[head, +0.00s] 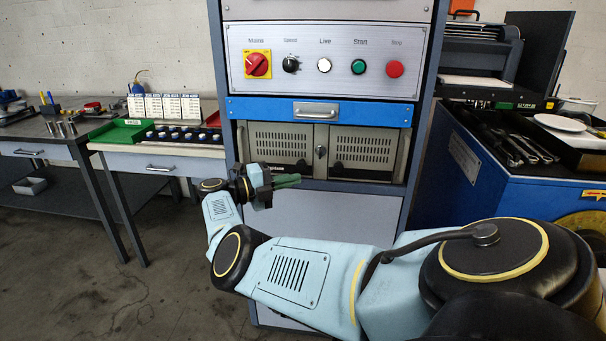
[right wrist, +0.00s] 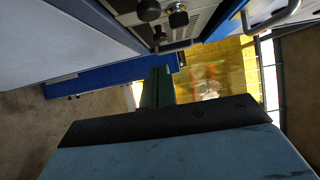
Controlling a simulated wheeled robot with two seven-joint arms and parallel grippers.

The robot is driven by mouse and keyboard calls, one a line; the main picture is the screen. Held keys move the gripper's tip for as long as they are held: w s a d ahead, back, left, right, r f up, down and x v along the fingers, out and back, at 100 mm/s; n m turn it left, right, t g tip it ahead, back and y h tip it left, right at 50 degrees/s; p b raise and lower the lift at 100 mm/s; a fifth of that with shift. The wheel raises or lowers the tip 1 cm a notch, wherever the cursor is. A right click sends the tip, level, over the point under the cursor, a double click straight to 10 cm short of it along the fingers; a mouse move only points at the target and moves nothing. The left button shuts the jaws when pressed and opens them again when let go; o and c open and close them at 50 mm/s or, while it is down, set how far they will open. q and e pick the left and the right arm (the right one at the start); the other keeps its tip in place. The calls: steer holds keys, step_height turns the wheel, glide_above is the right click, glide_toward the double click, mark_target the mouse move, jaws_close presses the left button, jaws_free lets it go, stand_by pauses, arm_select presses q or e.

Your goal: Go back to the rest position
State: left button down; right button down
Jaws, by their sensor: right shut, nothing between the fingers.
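My right gripper (head: 288,181) is shut and empty, with its green fingers held in front of the cabinet's lower doors in the head view. My right arm reaches in from the lower right. In the right wrist view the green fingers (right wrist: 158,88) are together, with nothing between them. The control cabinet (head: 318,112) stands ahead, with a red main switch (head: 257,65), a black speed knob (head: 291,64), and white, green and red buttons on its panel. My left gripper does not show.
A blue drawer front (head: 250,108) with a handle sits above two vented doors. A side table (head: 110,146) holds a green tray (head: 122,131) and several small parts. A blue bench (head: 455,165) with wrenches stands at the right. Bare floor lies at the lower left.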

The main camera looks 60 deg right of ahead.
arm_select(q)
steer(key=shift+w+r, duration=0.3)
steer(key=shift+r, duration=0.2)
arm_select(e)
steer(key=shift+w+a, duration=0.25)
steer(key=shift+w, duration=0.1)
